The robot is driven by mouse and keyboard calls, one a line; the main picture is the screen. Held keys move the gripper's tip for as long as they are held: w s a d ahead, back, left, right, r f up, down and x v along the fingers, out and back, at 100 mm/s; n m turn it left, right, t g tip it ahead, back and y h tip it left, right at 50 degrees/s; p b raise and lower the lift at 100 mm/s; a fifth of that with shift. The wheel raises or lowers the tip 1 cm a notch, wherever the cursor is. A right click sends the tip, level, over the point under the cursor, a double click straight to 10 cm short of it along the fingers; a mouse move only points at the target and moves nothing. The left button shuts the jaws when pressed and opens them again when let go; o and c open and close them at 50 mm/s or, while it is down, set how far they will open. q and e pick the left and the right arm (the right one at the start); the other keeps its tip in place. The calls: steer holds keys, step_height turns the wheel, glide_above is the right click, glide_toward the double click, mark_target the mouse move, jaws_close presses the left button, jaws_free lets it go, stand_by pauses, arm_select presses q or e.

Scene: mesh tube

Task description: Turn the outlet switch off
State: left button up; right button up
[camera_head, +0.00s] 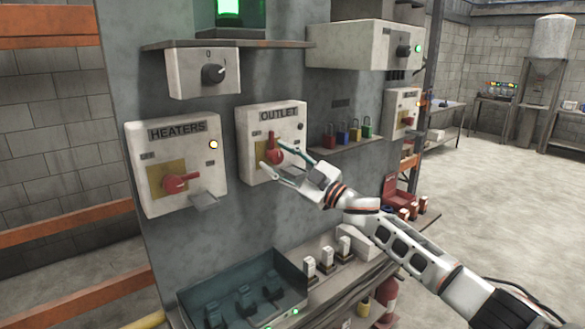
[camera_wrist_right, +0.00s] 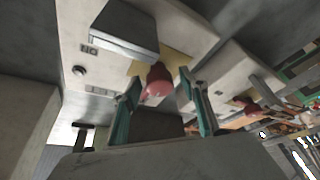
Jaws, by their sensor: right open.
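The outlet switch box (camera_head: 250,122) is a pale panel labelled OUTLET on the grey cabinet, with a red rotary handle (camera_head: 275,154) whose narrow end points up. Its small lamp (camera_head: 301,127) looks dark. My right gripper (camera_head: 270,154) is open in front of the box, its teal-tipped fingers on either side of the red handle. In the right wrist view, the red handle (camera_wrist_right: 157,82) shows between the two fingers of the gripper (camera_wrist_right: 164,90); I cannot tell whether they touch it. My left gripper is out of view.
A HEATERS box (camera_head: 150,190) with a red handle and lit lamp is to the left. A dial box (camera_head: 195,80) is above. A shelf (camera_head: 345,144) of coloured padlocks is to the right. A teal tray (camera_head: 290,268) sits below. Open floor lies at right.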

steer(key=v, duration=1.1)
steer(key=shift+s+f, duration=0.1)
steer(key=shift+s, duration=0.05)
